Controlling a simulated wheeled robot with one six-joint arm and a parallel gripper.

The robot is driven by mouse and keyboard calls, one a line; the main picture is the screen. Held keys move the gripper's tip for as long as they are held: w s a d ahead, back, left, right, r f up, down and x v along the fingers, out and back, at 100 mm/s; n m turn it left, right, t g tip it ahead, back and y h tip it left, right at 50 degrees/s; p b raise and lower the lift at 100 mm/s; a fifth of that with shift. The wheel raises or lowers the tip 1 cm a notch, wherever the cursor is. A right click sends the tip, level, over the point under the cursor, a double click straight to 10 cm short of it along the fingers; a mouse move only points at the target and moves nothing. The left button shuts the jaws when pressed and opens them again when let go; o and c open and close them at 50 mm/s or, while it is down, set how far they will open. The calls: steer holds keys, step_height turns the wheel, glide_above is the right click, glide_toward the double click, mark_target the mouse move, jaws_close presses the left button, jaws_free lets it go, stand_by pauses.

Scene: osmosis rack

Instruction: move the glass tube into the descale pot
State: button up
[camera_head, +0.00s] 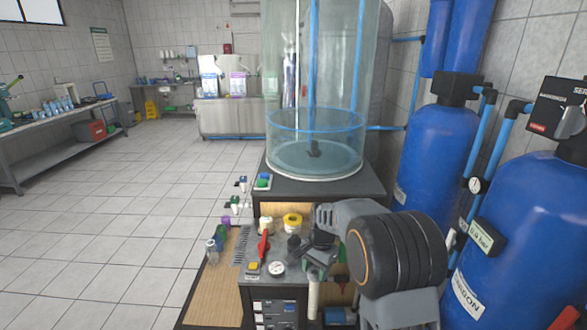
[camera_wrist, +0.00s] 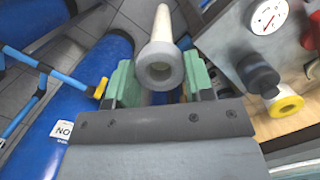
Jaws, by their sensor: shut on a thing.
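My gripper (camera_wrist: 158,85) is shut on a pale, hollow tube (camera_wrist: 162,45) between its green fingers. The tube's round open end faces the wrist camera. In the head view the tube (camera_head: 313,298) hangs below my gripper (camera_head: 318,262), roughly upright, at the right side of the bench. I cannot tell from its look whether it is glass. A pot with a yellow rim (camera_head: 292,221) stands on the bench behind my gripper; it also shows at the right of the wrist view (camera_wrist: 286,104). A cream container (camera_head: 265,226) stands left of it. No label shows which one is the descale pot.
A black cylinder (camera_wrist: 258,74), a gauge (camera_head: 276,268) and a red lever (camera_head: 263,247) stand close by. A large clear tank (camera_head: 315,145) is behind the bench. Blue pressure vessels (camera_head: 437,150) stand on the right. Small bottles (camera_head: 211,252) line the left edge.

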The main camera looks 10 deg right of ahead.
steer(key=w+r+m+t, duration=0.1)
steer(key=w+r+m, duration=0.2)
steer(key=r+m, duration=0.3)
steer(key=w+r+m+t, duration=0.1)
steer(key=w+r+m, duration=0.2)
steer(key=r+m, duration=0.4)
step_height(320, 180, up, 7)
steer(key=shift+f, duration=0.2)
steer(key=shift+w, duration=0.15)
